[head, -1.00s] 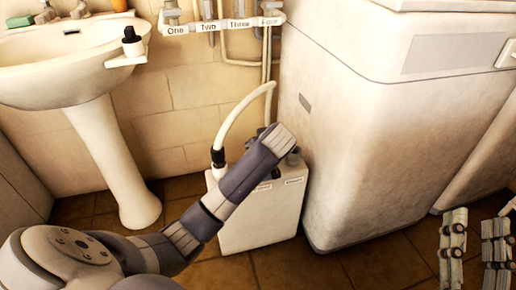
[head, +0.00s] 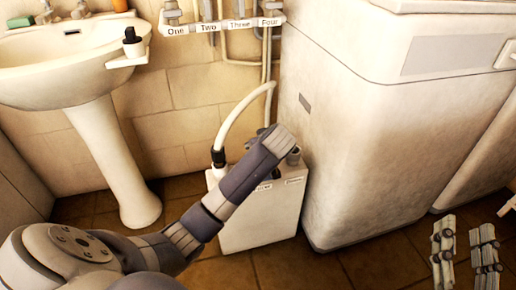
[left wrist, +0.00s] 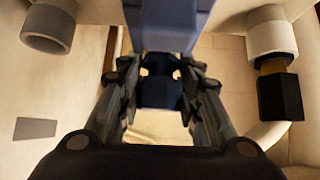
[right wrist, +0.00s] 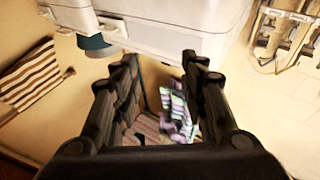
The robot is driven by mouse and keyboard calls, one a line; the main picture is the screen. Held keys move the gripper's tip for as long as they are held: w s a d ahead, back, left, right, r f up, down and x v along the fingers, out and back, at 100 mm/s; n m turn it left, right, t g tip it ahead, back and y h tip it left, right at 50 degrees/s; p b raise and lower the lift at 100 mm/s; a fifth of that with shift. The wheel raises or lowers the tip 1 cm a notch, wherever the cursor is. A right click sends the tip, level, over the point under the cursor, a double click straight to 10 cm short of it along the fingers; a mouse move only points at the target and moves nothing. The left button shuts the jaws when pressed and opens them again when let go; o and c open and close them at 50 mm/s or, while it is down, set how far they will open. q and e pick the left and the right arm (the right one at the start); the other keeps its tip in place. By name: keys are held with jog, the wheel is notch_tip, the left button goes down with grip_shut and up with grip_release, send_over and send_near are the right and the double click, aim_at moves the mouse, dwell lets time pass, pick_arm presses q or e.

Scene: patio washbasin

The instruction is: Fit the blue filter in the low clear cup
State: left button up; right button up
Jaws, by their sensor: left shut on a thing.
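The blue filter (left wrist: 165,95) is between the fingers of my left gripper (left wrist: 160,75) in the left wrist view. That gripper is shut on it. In the head view my left arm reaches to the top of the white box (head: 262,225) and hides the gripper and filter. I cannot make out the low clear cup for sure. A grey round port (left wrist: 48,28) shows left of the filter, apart from it. My right gripper (head: 465,252) is at the lower right of the head view, open and empty in the right wrist view (right wrist: 160,75).
A white hose (head: 240,110) rises from the box's left side; its black and yellow fitting (left wrist: 279,92) is close to my left gripper. A washbasin (head: 70,65) stands at left, a large white cabinet (head: 350,150) at right. Labelled valves (head: 225,26) line the wall.

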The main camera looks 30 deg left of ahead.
pick_arm(q)
jog(key=shift+f, duration=0.15)
pick_arm(e)
jog(key=shift+w+f+g, duration=0.2)
jog(key=shift+f+g, duration=0.3)
jog(key=shift+f, duration=0.35)
dwell(0.3)
pick_arm(q)
jog(key=shift+p, duration=0.7)
pick_arm(e)
jog(key=shift+s+d+f+g+h, duration=0.2)
jog(key=shift+f+g, duration=0.3)
jog(key=shift+f, duration=0.4)
jog(key=shift+w+d+f+g+h, duration=0.2)
jog(key=shift+f+g, duration=0.3)
jog(key=shift+f, duration=0.45)
jog(key=shift+s+d+f+g+h, duration=0.1)
jog(key=shift+f+g+h, duration=0.3)
jog(key=shift+f, duration=0.5)
jog(key=shift+r, duration=0.15)
jog(key=shift+f+g, duration=0.3)
